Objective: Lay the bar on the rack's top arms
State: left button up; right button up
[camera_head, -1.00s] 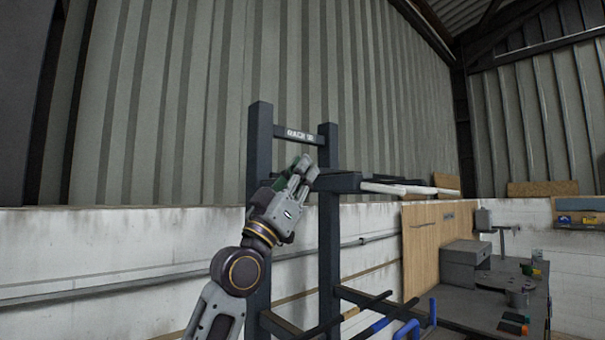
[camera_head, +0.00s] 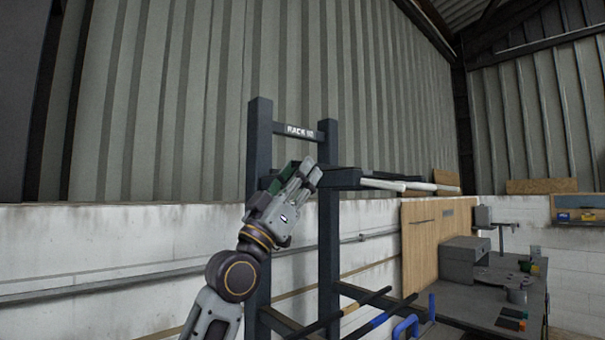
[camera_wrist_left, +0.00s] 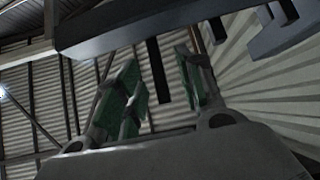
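The dark rack (camera_head: 260,140) stands upright against the white wall. A dark top arm (camera_head: 340,176) reaches right from it, with pale rod-like pieces (camera_head: 390,185) at its outer end. I cannot tell whether one of these is the bar or an arm tip. My left gripper (camera_head: 308,172) is raised in front of the rack's posts, beside the inner end of the top arms. My right gripper is not in view.
Lower on the rack, dark rods (camera_head: 340,316) with coloured bands slant outward. A blue hook-shaped piece (camera_head: 405,327) is near them. A grey workbench (camera_head: 490,300) with small items stands at the right, beside a wooden board (camera_head: 425,250).

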pick_arm(q)
jog(key=v, duration=1)
jog(key=shift+s+a+f, duration=0.15)
jog(key=shift+f, duration=0.15)
dwell(1.7)
